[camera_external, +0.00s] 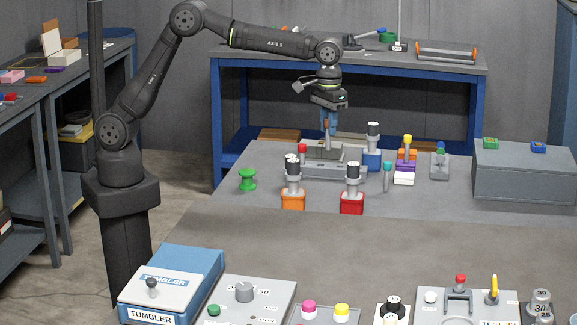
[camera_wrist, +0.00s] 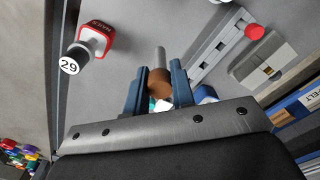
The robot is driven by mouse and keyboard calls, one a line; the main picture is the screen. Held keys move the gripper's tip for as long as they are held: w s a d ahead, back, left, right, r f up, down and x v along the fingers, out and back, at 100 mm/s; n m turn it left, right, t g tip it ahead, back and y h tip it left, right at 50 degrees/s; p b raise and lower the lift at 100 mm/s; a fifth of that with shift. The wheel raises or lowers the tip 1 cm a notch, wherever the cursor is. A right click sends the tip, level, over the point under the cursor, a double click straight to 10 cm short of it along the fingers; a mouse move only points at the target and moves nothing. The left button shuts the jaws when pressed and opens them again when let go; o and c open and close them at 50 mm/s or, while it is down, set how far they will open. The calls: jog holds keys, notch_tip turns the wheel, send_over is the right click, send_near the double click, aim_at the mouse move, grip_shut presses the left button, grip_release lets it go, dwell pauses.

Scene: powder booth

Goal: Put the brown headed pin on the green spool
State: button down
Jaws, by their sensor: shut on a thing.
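My gripper (camera_external: 328,128) hangs over the middle of the grey table, left of the blue-based post. In the wrist view my gripper's blue fingers (camera_wrist: 159,80) are shut on the brown headed pin (camera_wrist: 160,84). Its brown head sits between the fingers and its grey shank points away from the wrist. The green spool (camera_external: 247,179) stands upright on the table, left of and nearer the camera than my gripper. I cannot make it out in the wrist view.
A grey fixture (camera_external: 322,170) lies below my gripper. Black-topped posts stand on an orange base (camera_external: 293,201), a red base (camera_external: 352,204) and a blue base (camera_external: 372,161). A grey box (camera_external: 525,178) is at the right. The table around the spool is clear.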

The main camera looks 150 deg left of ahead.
jog(key=s+d+r, duration=0.1)
jog(key=s+d, duration=0.4)
jog(key=d, duration=0.4)
jog(key=s+d+r, duration=0.1)
jog(key=s+d, duration=0.3)
jog(key=d, duration=0.5)
jog(key=s+d+r, duration=0.1)
jog(key=s+d, duration=0.4)
jog(key=d, duration=0.4)
send_near(247, 171)
jog(key=shift+f, duration=1)
jog(key=shift+f, duration=0.2)
jog(key=c, duration=1.2)
grip_release()
jog(key=shift+c, duration=0.2)
jog(key=shift+r, duration=0.15)
